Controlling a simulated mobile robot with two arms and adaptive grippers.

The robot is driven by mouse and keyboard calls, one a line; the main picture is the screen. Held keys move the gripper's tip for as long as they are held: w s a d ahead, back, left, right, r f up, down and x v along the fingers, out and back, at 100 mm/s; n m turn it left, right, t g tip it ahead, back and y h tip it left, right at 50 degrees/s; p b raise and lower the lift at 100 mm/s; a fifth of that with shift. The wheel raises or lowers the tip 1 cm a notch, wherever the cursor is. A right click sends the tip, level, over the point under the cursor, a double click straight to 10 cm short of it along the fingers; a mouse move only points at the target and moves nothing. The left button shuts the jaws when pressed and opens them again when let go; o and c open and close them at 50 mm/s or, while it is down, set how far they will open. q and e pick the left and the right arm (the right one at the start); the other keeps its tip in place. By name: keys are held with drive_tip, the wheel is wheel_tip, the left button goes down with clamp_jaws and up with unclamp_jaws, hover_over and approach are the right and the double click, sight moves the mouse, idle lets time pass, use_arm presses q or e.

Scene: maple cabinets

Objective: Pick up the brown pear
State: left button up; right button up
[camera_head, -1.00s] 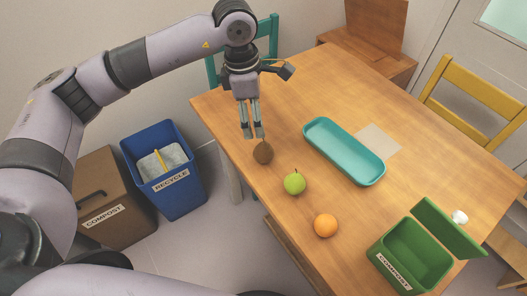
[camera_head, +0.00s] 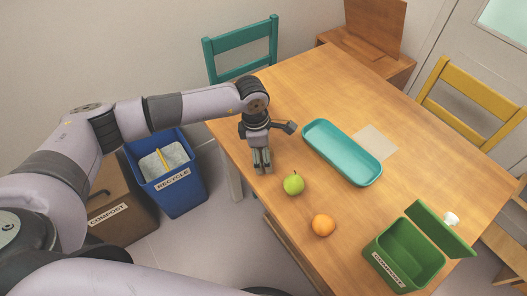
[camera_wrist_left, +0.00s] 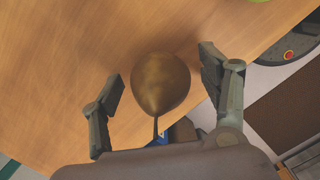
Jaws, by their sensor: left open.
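The brown pear (camera_wrist_left: 160,80) shows in the left wrist view, on the wooden table near its edge, with its stem pointing toward my gripper. My left gripper (camera_wrist_left: 164,88) is open, with one finger on each side of the pear and a gap on both sides. In the head view my left gripper (camera_head: 262,170) points down at the table's left edge. The pear is hidden behind it there. My right gripper is not in view.
A green apple (camera_head: 293,184) and an orange (camera_head: 323,225) lie close by on the table (camera_head: 290,100). A teal tray (camera_head: 372,178) is to the right, and an open green compost box (camera_head: 375,250) is at the front right. A blue recycle bin (camera_head: 185,200) stands left of the table.

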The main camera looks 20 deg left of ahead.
use_arm(q)
drive_tip(key=shift+f, duration=0.25)
drive_tip(key=shift+c, duration=0.5)
drive_tip(key=c, duration=1.2)
